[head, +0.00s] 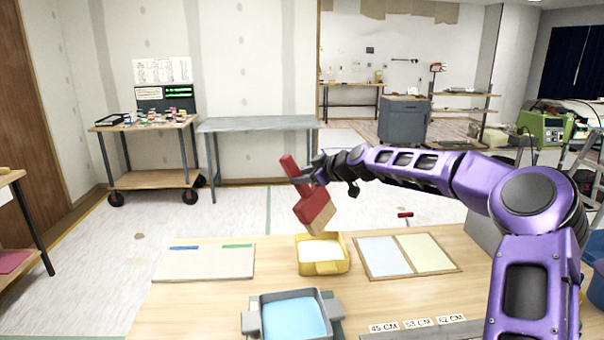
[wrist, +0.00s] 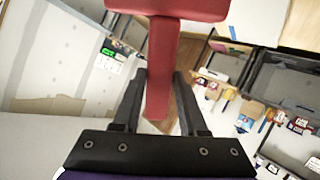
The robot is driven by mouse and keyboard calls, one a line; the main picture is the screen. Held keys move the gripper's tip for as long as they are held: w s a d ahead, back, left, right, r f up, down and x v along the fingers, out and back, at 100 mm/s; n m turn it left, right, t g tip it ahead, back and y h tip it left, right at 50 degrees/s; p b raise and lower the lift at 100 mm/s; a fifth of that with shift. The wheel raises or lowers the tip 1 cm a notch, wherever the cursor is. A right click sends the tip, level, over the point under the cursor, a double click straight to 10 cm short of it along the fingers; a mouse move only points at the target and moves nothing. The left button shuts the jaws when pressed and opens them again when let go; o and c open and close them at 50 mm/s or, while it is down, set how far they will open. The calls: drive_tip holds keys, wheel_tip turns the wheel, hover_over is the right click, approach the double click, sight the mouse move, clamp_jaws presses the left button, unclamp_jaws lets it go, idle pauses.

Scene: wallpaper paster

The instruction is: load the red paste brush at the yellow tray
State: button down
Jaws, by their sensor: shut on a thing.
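The red paste brush (head: 313,205) has a red handle and block with pale tan bristles pointing down and to the right. My gripper (head: 303,174) is shut on its handle and holds it tilted in the air. In the wrist view the red handle (wrist: 161,70) runs between the two dark fingers of my gripper (wrist: 160,88). The yellow tray (head: 322,268) sits on the wooden table with white paste in it. The bristles hang just above its back edge in the head view and appear apart from the paste.
A grey tray of blue liquid (head: 293,316) stands in front of the yellow tray. A pale board (head: 205,264) lies to the left and a two-panel board (head: 407,256) to the right. A length-marked strip (head: 425,328) lies at the front. A small red-headed tool (head: 405,215) is behind.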

sight(302, 201)
wheel_tip(302, 201, down, 4)
drive_tip(key=shift+f+b, duration=0.2)
drive_tip(key=shift+b, duration=0.45)
drive_tip(key=shift+f, duration=1.3)
drive_tip(key=shift+f, duration=0.1)
drive_tip(key=shift+f, duration=1.45)
drive_tip(key=shift+r, duration=4.1)
